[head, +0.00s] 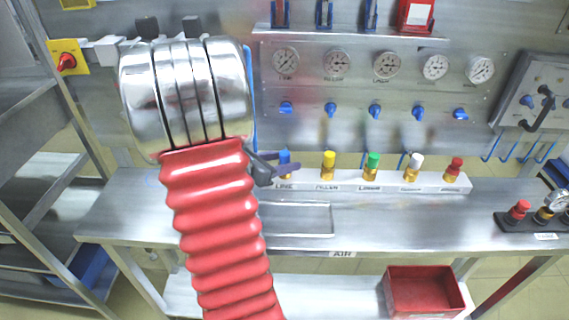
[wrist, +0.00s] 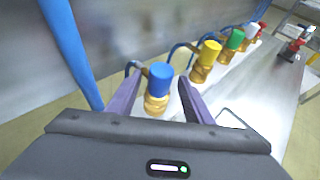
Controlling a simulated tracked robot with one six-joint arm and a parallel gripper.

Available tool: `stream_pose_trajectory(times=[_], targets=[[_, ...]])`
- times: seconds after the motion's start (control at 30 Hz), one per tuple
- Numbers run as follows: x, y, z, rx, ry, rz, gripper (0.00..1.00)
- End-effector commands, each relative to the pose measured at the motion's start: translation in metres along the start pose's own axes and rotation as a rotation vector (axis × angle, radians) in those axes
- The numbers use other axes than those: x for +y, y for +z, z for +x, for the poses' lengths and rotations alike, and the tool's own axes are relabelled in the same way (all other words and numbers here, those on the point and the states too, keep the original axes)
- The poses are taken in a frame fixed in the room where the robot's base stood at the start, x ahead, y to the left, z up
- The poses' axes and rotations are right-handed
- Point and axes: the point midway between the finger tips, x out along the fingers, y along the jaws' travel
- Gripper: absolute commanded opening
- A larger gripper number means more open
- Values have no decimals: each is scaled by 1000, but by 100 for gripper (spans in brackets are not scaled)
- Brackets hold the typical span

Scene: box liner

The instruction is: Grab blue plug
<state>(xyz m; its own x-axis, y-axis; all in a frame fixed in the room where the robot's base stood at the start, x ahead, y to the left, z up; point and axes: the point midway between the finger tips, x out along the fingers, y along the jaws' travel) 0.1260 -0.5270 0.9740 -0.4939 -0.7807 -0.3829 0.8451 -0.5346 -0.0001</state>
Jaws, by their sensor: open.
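The blue plug (wrist: 160,78) has a blue cap on a brass fitting and stands upright at the near end of the row in the wrist view. In the head view the blue plug (head: 284,157) is at the left end of the white rail, partly hidden by my gripper. My gripper (head: 285,165) is open, and its purple fingers reach toward the plug. In the wrist view my gripper (wrist: 157,92) has one finger on each side of the brass fitting. I cannot tell whether either finger touches it.
Yellow (head: 328,158), green (head: 373,160), white (head: 415,160) and red (head: 456,163) plugs stand to the right on the same white rail (head: 390,183). A blue hose (wrist: 75,55) runs close on the left in the wrist view. A red bin (head: 424,292) is on the lower shelf.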

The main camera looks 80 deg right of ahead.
Motion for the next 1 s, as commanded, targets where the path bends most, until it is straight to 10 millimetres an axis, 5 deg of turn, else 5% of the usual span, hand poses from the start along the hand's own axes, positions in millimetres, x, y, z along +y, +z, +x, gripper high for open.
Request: stream_pose_trajectory(times=[0.33,0.9,1.0], targets=[[0,2,41,-1,-2,1,47],[1,2,43,-1,-1,1,47],[1,2,43,-1,-1,1,40]])
